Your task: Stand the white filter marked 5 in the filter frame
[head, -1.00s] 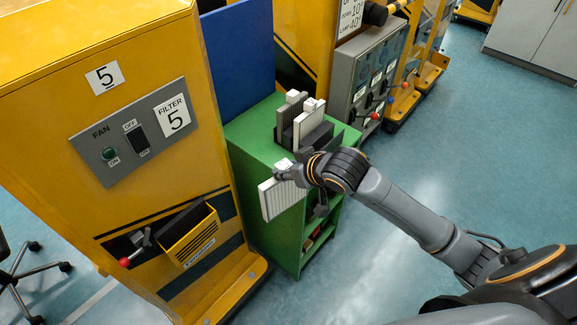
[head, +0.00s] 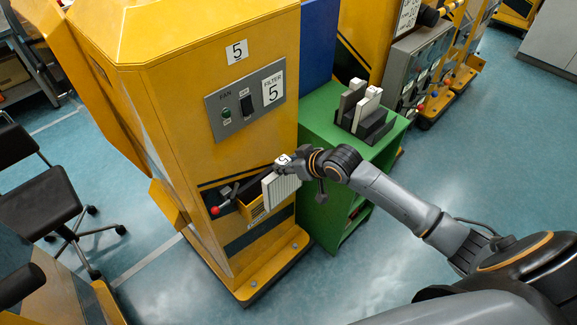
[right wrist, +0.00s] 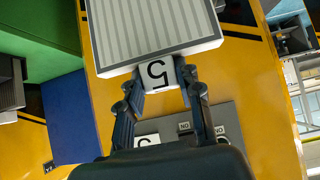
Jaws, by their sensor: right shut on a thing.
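The white filter marked 5 (head: 280,190) hangs from my right gripper (head: 288,162), which is shut on its tab. In the right wrist view the ribbed filter (right wrist: 155,28) shows with its "5" tab between the fingers (right wrist: 158,85). The yellow filter frame (head: 257,212) is on the front of the yellow machine. In the head view the held filter overlaps the right part of the frame and hides it; I cannot tell whether they touch. My left gripper is not in view.
The yellow machine has a panel (head: 246,101) labelled "FILTER 5" and a red-knobbed lever (head: 219,206) left of the frame. A green cabinet (head: 324,126) stands to the right, with other filters in a dark rack (head: 366,124) on top. A chair (head: 50,205) stands at the left.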

